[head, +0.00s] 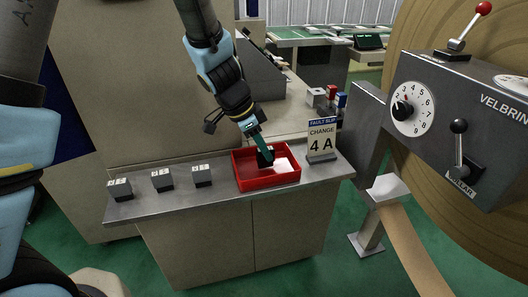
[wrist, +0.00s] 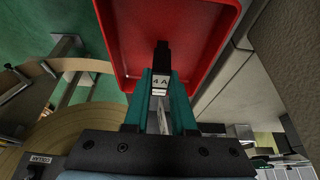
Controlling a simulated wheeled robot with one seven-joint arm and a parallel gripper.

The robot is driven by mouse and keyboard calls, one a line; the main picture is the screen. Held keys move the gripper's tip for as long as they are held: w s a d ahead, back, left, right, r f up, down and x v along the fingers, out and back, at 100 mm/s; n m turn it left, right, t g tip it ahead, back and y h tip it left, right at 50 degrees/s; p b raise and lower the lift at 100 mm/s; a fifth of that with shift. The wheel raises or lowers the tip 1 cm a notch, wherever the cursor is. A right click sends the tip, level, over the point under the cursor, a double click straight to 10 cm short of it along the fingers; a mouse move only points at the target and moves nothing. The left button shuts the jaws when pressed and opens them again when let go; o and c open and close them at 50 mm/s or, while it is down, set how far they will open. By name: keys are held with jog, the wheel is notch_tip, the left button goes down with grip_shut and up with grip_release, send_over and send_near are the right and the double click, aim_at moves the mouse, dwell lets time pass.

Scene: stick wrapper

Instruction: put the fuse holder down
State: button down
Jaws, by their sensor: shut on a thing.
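The fuse holder is a small black block with a white "4 A" label. In the wrist view the fuse holder (wrist: 162,57) is between the teal fingers of my gripper (wrist: 160,84), which is shut on it. In the head view my gripper (head: 263,152) points down over the red tray (head: 266,186), with the dark holder (head: 266,161) at its tips. The holder is within the tray's outline; whether it touches the tray floor I cannot tell. A pale patch shows on the tray floor. The red tray (wrist: 112,45) fills the top of the wrist view.
Three dark blocks with white labels (head: 120,190), (head: 162,180), (head: 202,176) stand left of the tray on the grey bench (head: 225,197). A sign reading "FAULT SLIP CHANGE 4 A" (head: 321,140) stands right of it. A grey control box (head: 440,110) with levers is at right.

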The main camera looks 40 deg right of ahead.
jog(key=shift+f, duration=0.6)
jog(key=c, duration=0.7)
grip_release()
jog(key=shift+c, duration=0.2)
jog(key=v, duration=1.2)
jog(key=shift+b, duration=0.45)
jog(key=w+a+n, duration=0.2)
jog(key=a+n, duration=0.1)
jog(key=a, duration=0.3)
jog(key=w+a+f+n+t+y, duration=0.1)
jog(key=w+a+n, duration=0.2)
jog(key=a, duration=0.4)
jog(key=w+a+f+n+t+y, duration=0.1)
jog(key=w+a+n, duration=0.2)
jog(key=a+n, duration=0.2)
jog(key=shift+a+f, duration=0.2)
jog(key=shift+a, duration=1)
jog(key=s+a+f+n+t+y, duration=0.1)
jog(key=a+n+y, duration=0.1)
jog(key=a+n, duration=0.8)
jog(key=a, duration=0.6)
jog(key=shift+s+a+f, duration=0.25)
jog(key=shift+s+f, duration=0.05)
jog(key=shift+s, duration=0.1)
